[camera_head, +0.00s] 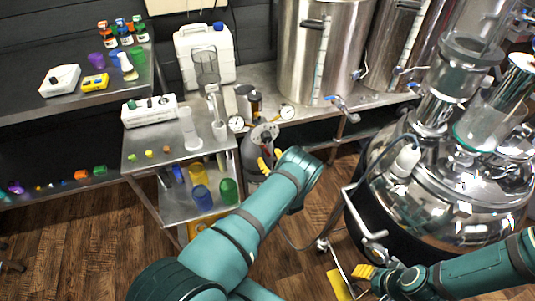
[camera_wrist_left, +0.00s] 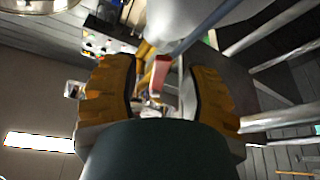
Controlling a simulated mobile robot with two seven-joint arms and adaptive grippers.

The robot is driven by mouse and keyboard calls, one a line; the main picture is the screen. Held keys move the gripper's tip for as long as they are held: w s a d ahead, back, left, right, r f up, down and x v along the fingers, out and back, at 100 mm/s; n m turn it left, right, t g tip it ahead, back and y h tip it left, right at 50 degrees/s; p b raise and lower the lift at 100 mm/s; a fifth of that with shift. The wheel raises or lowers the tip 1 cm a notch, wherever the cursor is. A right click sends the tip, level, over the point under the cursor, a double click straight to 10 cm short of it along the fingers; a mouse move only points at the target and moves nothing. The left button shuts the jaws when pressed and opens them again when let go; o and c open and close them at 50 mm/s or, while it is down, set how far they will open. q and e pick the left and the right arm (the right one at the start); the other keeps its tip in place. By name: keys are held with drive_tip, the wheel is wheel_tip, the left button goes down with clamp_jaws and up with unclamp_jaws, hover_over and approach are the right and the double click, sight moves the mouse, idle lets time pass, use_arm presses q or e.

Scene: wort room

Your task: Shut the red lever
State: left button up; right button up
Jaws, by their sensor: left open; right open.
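My left gripper (camera_head: 267,160) is in the middle of the head view, beside a grey cylindrical vessel (camera_head: 263,135), and my arm hides part of it. In the left wrist view the two yellow fingers of the left gripper (camera_wrist_left: 160,95) are apart. A red lever-like piece (camera_wrist_left: 158,82) shows in the gap between them, and neither finger visibly touches it. I cannot make the red lever out clearly in the head view. My right gripper (camera_head: 363,272) is open at the lower right, near the floor beside the large steel kettle, and holds nothing that I can see.
A steel cart (camera_head: 145,157) with coloured cups on its lower shelf stands left of my left gripper. The large steel kettle (camera_head: 450,205) fills the right. Behind are a bench with steel pots (camera_head: 318,50) and a white canister (camera_head: 205,60). Wood floor shows at lower left.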

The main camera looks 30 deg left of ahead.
use_arm(q)
drive_tip(key=shift+x, duration=0.85)
drive_tip(key=shift+o, duration=0.3)
clamp_jaws()
drive_tip(key=shift+w+r+n, duration=0.1)
drive_tip(key=shift+n, duration=0.3)
drive_tip(key=n+g, duration=0.2)
drive_tip(key=n, duration=0.2)
drive_tip(key=shift+w+d+r+n+g+y, duration=0.3)
drive_tip(key=shift+w+r+n+g, duration=0.05)
drive_tip(key=shift+w+n+g, duration=0.05)
drive_tip(key=r+n+g, duration=0.1)
drive_tip(key=n, duration=0.2)
drive_tip(key=r+n+g+h, duration=0.1)
drive_tip(key=n, duration=0.3)
drive_tip(key=w+d+n+g+h, duration=0.1)
drive_tip(key=n, duration=0.2)
drive_tip(key=shift+r, duration=0.4)
drive_tip(key=shift+n, duration=0.4)
